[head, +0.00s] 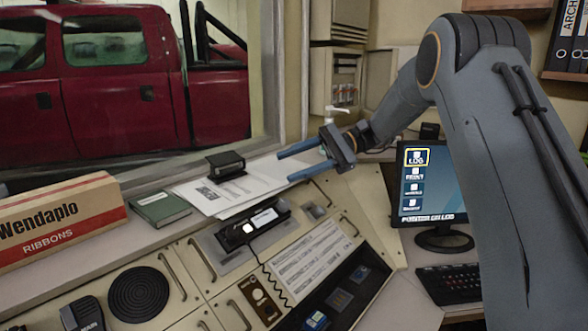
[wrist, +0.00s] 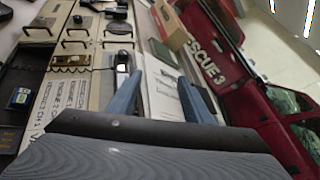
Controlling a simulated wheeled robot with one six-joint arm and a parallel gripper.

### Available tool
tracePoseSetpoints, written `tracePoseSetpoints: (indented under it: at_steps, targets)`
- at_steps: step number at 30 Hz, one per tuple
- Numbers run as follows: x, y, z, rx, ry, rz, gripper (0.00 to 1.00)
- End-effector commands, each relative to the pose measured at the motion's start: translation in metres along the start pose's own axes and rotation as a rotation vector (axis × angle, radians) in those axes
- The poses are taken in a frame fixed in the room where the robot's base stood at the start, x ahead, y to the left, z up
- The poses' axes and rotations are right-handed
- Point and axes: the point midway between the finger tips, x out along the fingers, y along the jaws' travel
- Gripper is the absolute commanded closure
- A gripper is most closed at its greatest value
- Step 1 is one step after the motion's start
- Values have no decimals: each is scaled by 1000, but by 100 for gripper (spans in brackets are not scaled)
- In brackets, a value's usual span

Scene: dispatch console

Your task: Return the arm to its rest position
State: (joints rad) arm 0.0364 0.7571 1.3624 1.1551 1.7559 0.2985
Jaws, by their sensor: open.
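My arm (head: 500,150) comes in from the right in the head view, bends at a high elbow and reaches down to the left. My gripper (head: 284,167) is open, with two blue fingers apart and nothing between them. It hangs above the papers (head: 225,190) on the console ledge. In the wrist view my gripper (wrist: 157,85) shows both fingers spread, with the papers (wrist: 160,90) beyond them. I cannot tell the exact height of the fingertips over the ledge.
The console holds a black handset (head: 252,227) and a round speaker (head: 138,294). A ribbons box (head: 60,220), green book (head: 160,208) and black punch-like object (head: 225,165) stand on the ledge. A monitor (head: 430,185) and keyboard (head: 450,284) are right. A red truck (head: 120,85) is behind glass.

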Motion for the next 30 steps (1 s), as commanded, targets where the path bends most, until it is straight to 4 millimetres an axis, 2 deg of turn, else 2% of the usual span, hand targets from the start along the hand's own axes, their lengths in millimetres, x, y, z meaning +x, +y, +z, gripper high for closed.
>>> tracePoseSetpoints:
  at_steps: [5, 8, 10, 14, 17, 24, 27, 30]
  targets:
    - [1, 4, 0, 4, 13, 8, 54]
    - [6, 20, -2, 16, 70, 44, 54]
    - [10, 42, -5, 25, 140, 92, 54]
    - [15, 104, -8, 28, 306, 227, 54]
    - [12, 158, -8, 6, 426, 348, 54]
    - [-10, 281, 8, -138, 659, 664, 54]
    - [-21, 327, 18, -231, 728, 795, 54]
    - [-29, 363, 28, -330, 775, 908, 54]
